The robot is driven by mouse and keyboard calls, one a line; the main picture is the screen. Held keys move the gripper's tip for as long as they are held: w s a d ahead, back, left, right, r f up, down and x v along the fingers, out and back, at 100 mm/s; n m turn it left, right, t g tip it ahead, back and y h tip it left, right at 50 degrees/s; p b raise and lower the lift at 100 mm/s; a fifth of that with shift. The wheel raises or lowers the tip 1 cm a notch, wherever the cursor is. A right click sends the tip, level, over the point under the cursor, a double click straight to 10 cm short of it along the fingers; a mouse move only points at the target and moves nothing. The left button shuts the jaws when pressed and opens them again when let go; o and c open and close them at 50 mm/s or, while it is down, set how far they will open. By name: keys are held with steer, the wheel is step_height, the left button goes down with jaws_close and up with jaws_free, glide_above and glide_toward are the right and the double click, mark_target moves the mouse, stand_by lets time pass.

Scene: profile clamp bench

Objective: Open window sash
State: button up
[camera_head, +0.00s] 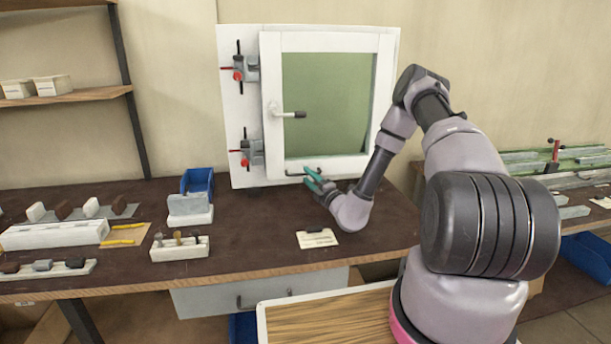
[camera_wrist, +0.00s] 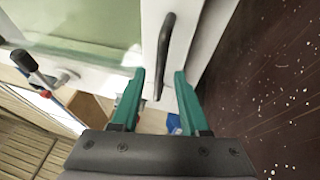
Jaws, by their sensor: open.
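The white window sash (camera_head: 326,42) with a greenish pane sits in its white frame (camera_head: 228,100) and looks closed; no gap shows in the head view. A lever handle (camera_head: 290,114) with a dark grip points right from the sash's left side; it also shows in the wrist view (camera_wrist: 27,64). A dark bar handle (camera_head: 305,172) is at the sash's bottom edge. My gripper (camera_head: 311,178) is open at that bar. In the wrist view the bar (camera_wrist: 165,50) runs between the tips of my green fingers (camera_wrist: 159,76); whether they touch it is unclear.
Two red-handled clamps (camera_head: 250,68) are on the frame's left. A blue bin (camera_head: 198,180), grey-white block holders (camera_head: 180,248) and a small card (camera_head: 317,238) lie on the brown bench (camera_head: 250,225). Green-topped racks (camera_head: 580,160) stand at right. Bench space below the window is mostly clear.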

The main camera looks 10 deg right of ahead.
steer(key=shift+x, duration=1.15)
jaws_close()
stand_by(0.6)
